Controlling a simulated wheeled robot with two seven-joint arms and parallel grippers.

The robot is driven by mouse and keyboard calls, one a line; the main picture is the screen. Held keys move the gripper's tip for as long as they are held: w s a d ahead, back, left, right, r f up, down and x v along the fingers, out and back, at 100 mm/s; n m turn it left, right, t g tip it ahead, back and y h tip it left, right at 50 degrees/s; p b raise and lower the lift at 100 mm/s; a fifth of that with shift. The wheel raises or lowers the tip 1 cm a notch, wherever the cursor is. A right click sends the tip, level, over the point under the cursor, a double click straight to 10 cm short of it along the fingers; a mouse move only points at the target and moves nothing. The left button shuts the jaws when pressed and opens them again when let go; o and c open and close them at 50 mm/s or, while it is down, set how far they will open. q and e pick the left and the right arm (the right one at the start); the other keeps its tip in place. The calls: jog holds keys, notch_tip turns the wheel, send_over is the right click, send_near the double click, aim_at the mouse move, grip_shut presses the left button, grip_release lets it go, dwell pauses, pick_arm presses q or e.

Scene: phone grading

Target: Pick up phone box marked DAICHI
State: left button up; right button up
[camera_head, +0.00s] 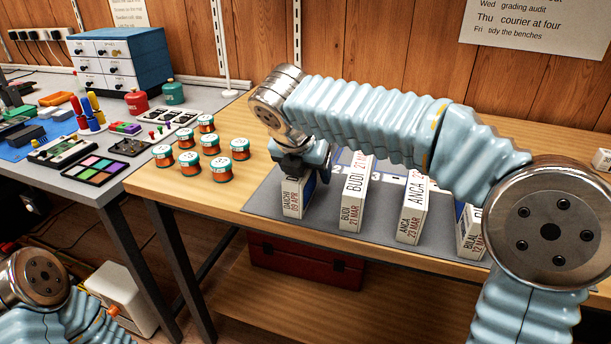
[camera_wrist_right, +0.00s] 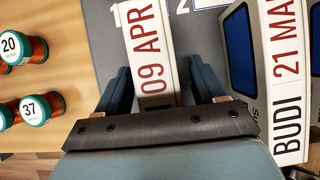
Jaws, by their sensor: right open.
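The phone box marked DAICHI (camera_head: 292,203), white with "09 APR" lettering, stands upright at the left end of a row on the grey mat (camera_head: 262,205). My right gripper (camera_head: 303,165) comes down over it from above and hides its upper part. In the right wrist view the DAICHI box (camera_wrist_right: 150,55) lies between the two open dark fingers of my right gripper (camera_wrist_right: 162,85), with the "09 APR" text visible. I cannot tell whether the fingers touch the box. Only a part of my left arm shows at lower left; its gripper is out of the frame.
To the right stand boxes marked BUDI (camera_head: 352,198) and ANCA (camera_head: 411,212) and another partly hidden box (camera_head: 470,238). BUDI (camera_wrist_right: 285,90) is close beside the right finger. Several orange jars with teal lids (camera_head: 221,169) stand left of the mat.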

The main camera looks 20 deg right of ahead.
jog(key=shift+f, duration=0.1)
jog(key=shift+c, duration=0.6)
jog(key=c, duration=1.2)
jog(key=shift+o, duration=0.2)
